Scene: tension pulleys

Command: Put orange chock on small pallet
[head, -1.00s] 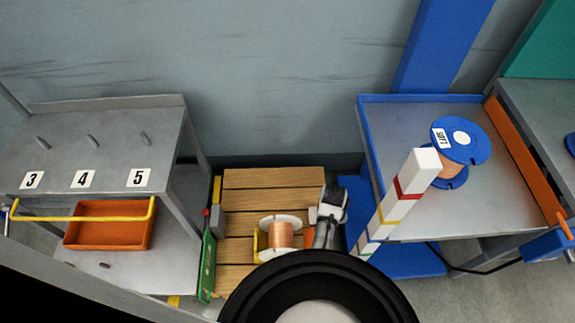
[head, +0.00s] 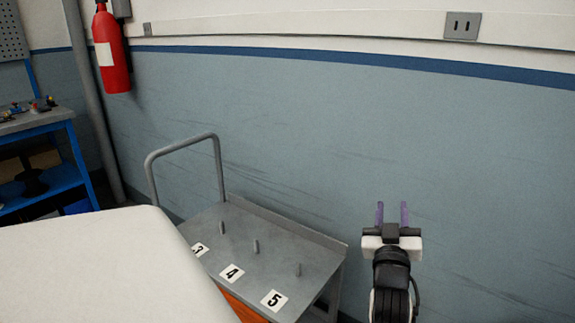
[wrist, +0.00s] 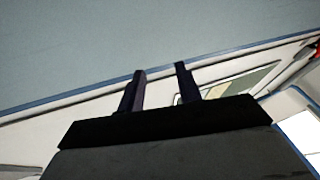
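My gripper (head: 392,210) is raised at the right of the head view, in front of the blue-grey wall. Its two dark purple fingers stand apart with nothing between them. The wrist view also shows the fingers (wrist: 160,72) apart and empty, with wall behind them. I see no orange chock and no small pallet in either current view.
A grey cart (head: 258,262) with pegs and labels 3, 4 and 5 stands left of my gripper. Part of an orange bin (head: 243,309) shows below its top. A blue workbench (head: 40,125) and fire extinguisher (head: 110,52) are at far left.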

